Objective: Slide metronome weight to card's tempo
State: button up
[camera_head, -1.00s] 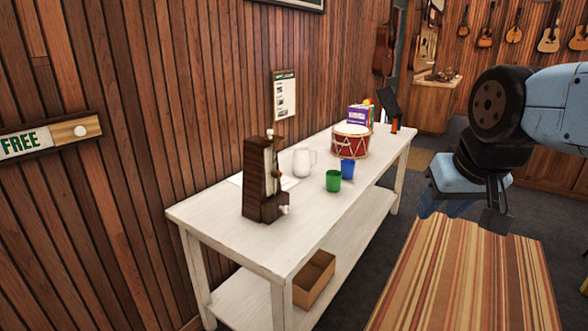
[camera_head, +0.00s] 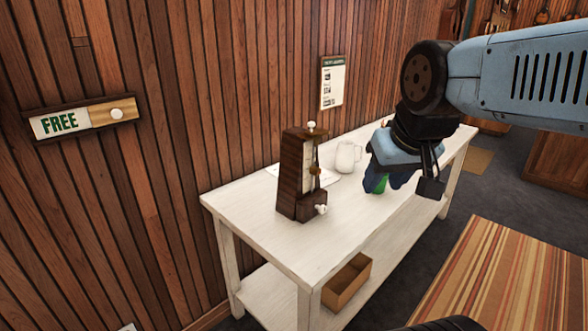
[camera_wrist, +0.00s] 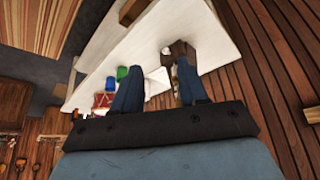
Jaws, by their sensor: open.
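The dark wooden metronome (camera_head: 292,175) stands upright on the white table (camera_head: 250,205). A small brownish piece, seemingly its weight (camera_head: 315,170), sits about midway up its pale front scale. A white knob shows on top and another low on the front side. In the wrist view the metronome (camera_wrist: 181,48) appears beyond the fingertips (camera_wrist: 157,67), nearer the right finger.
A white mug (camera_head: 347,157) stands behind, between metronome and gripper. A green cup (camera_head: 383,187) is partly hidden by my fingers; a blue cup (camera_wrist: 110,82) and drum (camera_wrist: 104,99) show in the wrist view. A FREE sign (camera_head: 82,118) and poster (camera_head: 333,82) hang on the wall.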

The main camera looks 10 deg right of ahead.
jog(key=shift+w, duration=0.3)
jog(key=shift+d, duration=0.1)
